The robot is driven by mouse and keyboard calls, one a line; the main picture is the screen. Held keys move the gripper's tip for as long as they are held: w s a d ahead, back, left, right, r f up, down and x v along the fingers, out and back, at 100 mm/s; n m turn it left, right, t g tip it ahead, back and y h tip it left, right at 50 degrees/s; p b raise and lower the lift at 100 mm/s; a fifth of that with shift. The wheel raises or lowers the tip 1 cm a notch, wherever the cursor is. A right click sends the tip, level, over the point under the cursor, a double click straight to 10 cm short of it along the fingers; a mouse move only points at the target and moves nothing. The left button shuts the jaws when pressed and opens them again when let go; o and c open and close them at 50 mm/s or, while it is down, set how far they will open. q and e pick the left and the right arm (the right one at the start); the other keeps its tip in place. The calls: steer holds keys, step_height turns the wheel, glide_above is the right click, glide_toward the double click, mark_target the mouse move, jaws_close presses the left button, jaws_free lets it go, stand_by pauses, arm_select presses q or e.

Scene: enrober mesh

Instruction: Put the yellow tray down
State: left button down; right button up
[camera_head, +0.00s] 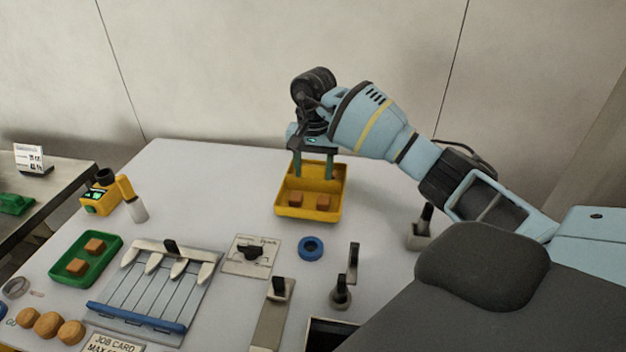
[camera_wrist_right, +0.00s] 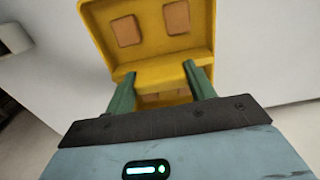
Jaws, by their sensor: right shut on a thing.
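The yellow tray (camera_head: 282,209) is near the back right of the white table, and it fills the top of the right wrist view (camera_wrist_right: 151,20). Two brown blocks (camera_head: 295,200) sit in its front compartment; more brown shows between the fingers in the wrist view. My right gripper (camera_head: 312,175) points down over the back part of the tray and is shut on it. I cannot tell whether the tray's underside touches the table. My left gripper is not in view.
A green tray (camera_head: 117,243) with two brown blocks is at the left. A slatted rack (camera_head: 150,285), a dial plate (camera_head: 252,255), a blue ring (camera_head: 311,248) and upright levers (camera_head: 353,262) stand in front.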

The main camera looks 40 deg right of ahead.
mark_target(314, 178)
step_height(314, 178, down, 3)
steer(key=shift+f, duration=0.2)
steer(key=shift+f, duration=0.2)
steer(key=o, duration=1.6)
steer(key=shift+r, duration=0.1)
